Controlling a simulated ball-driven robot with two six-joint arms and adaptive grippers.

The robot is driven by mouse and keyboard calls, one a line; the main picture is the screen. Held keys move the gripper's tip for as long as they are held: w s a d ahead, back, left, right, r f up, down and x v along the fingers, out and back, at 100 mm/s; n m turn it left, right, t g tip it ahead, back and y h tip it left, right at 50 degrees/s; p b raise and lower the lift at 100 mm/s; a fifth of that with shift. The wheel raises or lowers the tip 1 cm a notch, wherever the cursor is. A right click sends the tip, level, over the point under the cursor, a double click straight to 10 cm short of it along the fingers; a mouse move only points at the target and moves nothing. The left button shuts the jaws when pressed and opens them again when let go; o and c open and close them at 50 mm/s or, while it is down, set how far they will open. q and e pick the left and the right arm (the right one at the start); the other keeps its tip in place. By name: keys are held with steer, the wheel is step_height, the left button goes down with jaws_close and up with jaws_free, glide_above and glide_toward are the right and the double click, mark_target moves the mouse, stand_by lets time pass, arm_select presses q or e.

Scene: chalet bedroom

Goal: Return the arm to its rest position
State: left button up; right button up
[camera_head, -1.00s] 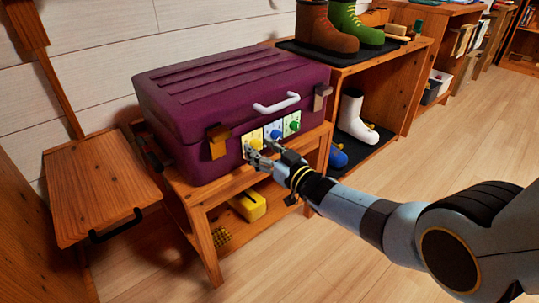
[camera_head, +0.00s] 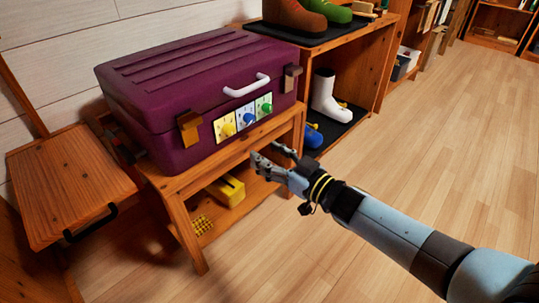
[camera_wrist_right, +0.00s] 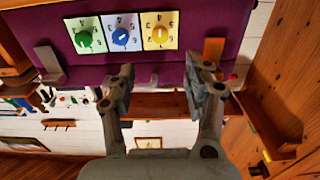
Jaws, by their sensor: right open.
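My right arm comes in from the lower right in the head view. Its gripper (camera_head: 270,155) is open and empty, in front of the bench and below and apart from the dials. In the wrist view the spread fingers (camera_wrist_right: 160,82) have nothing between them. The purple suitcase (camera_head: 190,75) lies closed on a wooden bench. Its front carries a yellow dial (camera_head: 227,129), a blue dial (camera_head: 248,118) and a green dial (camera_head: 266,107). The wrist view shows the same yellow dial (camera_wrist_right: 160,34), blue dial (camera_wrist_right: 121,37) and green dial (camera_wrist_right: 84,40), upside down. My left gripper is not in view.
The bench's lower shelf holds a yellow box (camera_head: 227,190). A shoe shelf with a white boot (camera_head: 326,95) and brown boot (camera_head: 290,14) stands to the right. A wooden panel with a black handle (camera_head: 90,222) is at left. The floor (camera_head: 430,160) at right is clear.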

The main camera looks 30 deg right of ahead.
steer(key=s+d+f+m+g+h+p, duration=0.1)
steer(key=s+d+f+g+h+p, duration=0.15)
steer(key=s+f, duration=0.5)
steer(key=s+d+f+m+g+h+p, duration=0.1)
steer(key=s+f+m+g+p, duration=0.2)
steer(key=s, duration=0.8)
steer(key=s+d+f+g+h+p, duration=0.2)
steer(key=s+f+g+p, duration=0.15)
steer(key=s+f, duration=0.45)
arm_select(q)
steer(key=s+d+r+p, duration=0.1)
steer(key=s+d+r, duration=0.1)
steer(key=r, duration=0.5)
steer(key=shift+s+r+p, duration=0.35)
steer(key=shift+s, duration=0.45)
arm_select(e)
steer(key=s+d+f+g, duration=0.1)
steer(key=s+g, duration=0.3)
steer(key=s, duration=1)
steer(key=s+d+f+g+h, duration=0.1)
steer(key=s+f+g, duration=0.2)
steer(key=s, duration=1)
steer(key=shift+s+f+g, duration=0.35)
steer(key=shift+f+g, duration=0.05)
steer(key=shift+f, duration=0.1)
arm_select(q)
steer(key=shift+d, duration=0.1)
arm_select(e)
steer(key=shift+h, duration=0.35)
